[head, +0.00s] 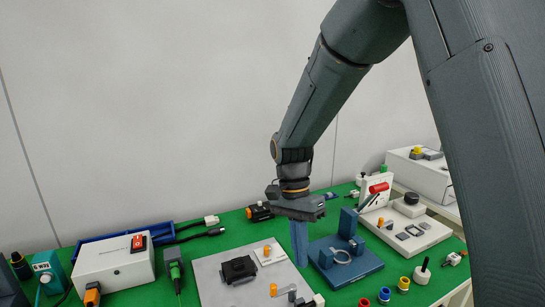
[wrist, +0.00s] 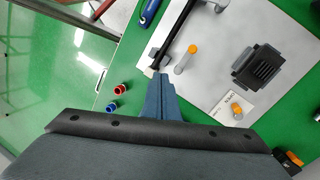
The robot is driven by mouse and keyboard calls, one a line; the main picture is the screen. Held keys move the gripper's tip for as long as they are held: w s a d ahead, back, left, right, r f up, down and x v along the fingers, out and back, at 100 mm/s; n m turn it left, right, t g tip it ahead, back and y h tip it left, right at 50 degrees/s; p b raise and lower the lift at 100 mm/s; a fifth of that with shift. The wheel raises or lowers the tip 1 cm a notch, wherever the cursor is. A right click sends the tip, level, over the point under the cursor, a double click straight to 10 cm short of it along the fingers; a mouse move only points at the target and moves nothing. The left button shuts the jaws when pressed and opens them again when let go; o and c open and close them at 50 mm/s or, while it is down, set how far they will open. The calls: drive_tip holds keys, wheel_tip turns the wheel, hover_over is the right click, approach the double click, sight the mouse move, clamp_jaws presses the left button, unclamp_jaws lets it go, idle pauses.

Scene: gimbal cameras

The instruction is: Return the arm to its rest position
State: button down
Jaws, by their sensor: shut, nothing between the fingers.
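My arm reaches down from the upper right of the head view. My gripper (head: 301,262) points down above the green bench, beside the right edge of the grey mat (head: 212,283). Its blue fingers are closed together with nothing between them. In the wrist view, the closed fingers of my gripper (wrist: 160,76) show over the mat's edge. I cannot tell how high the tips are above the bench.
A blue fixture (head: 358,272) stands close to the right of the gripper. A black part (head: 239,269) lies on the mat. A white box (head: 112,264) is at left, and a white board with parts (head: 432,232) at right. Coloured rings (head: 384,294) lie in front.

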drive_tip(key=s+d+f+n+t+y, duration=0.1)
drive_tip(key=s+d+n+t, duration=0.2)
drive_tip(key=s+d+n, duration=0.5)
drive_tip(key=s+d, duration=0.3)
drive_tip(key=d, duration=0.1)
drive_tip(key=shift+d+f, duration=0.3)
drive_tip(key=shift+f, duration=0.1)
drive_tip(key=c, duration=2.4)
unclamp_jaws()
drive_tip(key=shift+s+d+t, duration=0.2)
drive_tip(key=shift+s+t, duration=0.05)
drive_tip(key=shift+t, duration=0.05)
drive_tip(key=o, duration=0.7)
drive_tip(key=shift+s+d+f+n, duration=0.1)
drive_tip(key=shift+s+n, duration=0.05)
drive_tip(key=shift+n, duration=0.15)
drive_tip(key=shift+c, duration=0.2)
